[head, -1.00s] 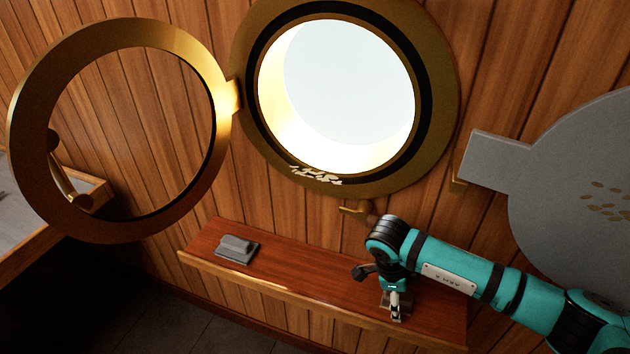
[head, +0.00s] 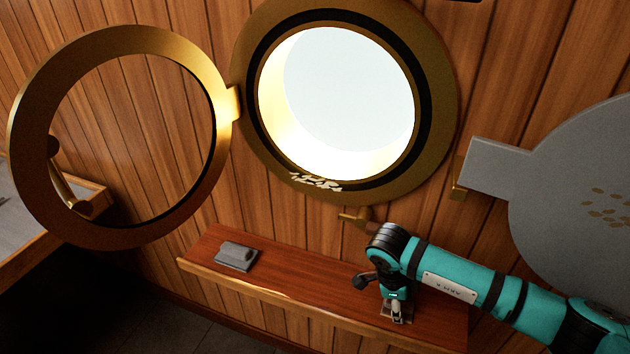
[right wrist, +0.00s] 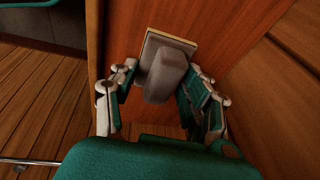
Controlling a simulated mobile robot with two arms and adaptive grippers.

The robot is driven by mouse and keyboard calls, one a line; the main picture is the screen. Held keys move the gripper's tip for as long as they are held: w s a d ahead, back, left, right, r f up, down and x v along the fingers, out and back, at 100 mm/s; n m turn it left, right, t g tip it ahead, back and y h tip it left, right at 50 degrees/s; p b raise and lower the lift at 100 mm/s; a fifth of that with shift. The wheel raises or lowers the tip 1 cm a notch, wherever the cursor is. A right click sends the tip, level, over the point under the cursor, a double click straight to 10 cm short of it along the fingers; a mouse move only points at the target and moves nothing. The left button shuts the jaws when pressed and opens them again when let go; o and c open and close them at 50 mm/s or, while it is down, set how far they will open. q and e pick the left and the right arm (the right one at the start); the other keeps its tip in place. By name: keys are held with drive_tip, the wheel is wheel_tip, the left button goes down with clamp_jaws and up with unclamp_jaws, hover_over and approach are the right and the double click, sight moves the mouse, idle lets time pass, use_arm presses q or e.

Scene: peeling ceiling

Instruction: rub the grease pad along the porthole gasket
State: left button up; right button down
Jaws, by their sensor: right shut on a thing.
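The porthole (head: 240,130) is a brass ring on the plank wall, with the black gasket (head: 425,110) running around its opening. White flaky crust (head: 316,183) lies on the gasket's lower part. My right gripper (head: 396,314) is low over the right part of the shelf. In the right wrist view its fingers are shut on the grey handle of a flat pad (right wrist: 165,72) with a pale edge, which I take for the grease pad; the fingers partly hide it. A second grey pad with a handle (head: 236,256) lies on the shelf's left part. My left gripper is not in view.
The brass-framed porthole window (head: 30,190) stands swung open at the left. A grey round cover (head: 570,160) stands out at the right. A brass latch (head: 355,216) sits below the porthole. The wooden shelf (head: 300,268) is clear between the two pads.

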drive_tip(key=shift+r+p, duration=1.7)
drive_tip(key=shift+r, duration=1.35)
